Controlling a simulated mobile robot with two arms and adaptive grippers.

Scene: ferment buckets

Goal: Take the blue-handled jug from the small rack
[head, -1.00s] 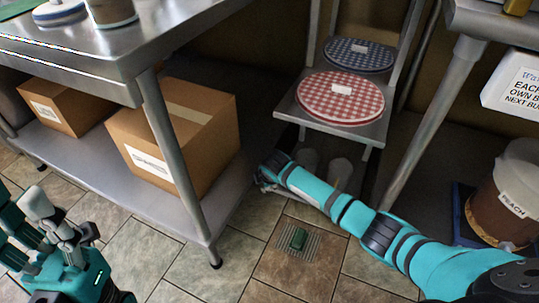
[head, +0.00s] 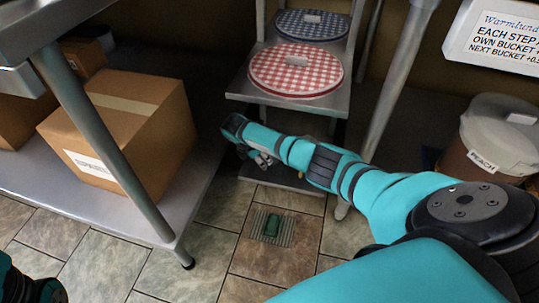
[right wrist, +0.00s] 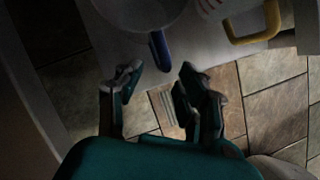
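The small rack (head: 236,96) stands at the back in the head view, with a bottom shelf (head: 291,182) low behind my right arm. In the right wrist view, the blue-handled jug (right wrist: 135,12) is at the top middle. Its blue handle (right wrist: 159,50) points toward my right gripper (right wrist: 161,70), whose fingers are open and apart, with the handle's end just ahead between them. It does not look gripped. In the head view my right gripper (head: 262,158) is low by the rack; the jugs are hidden there. Part of my left gripper (head: 30,288) shows at the bottom left corner.
A yellow-handled jug (right wrist: 258,24) stands right of the blue one. Checked round lids (head: 297,72) lie on the rack's upper shelf. A cardboard box (head: 130,130) sits on the left table's lower shelf. A green object (head: 272,225) lies on a floor grate. A peach bucket (head: 490,140) stands right.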

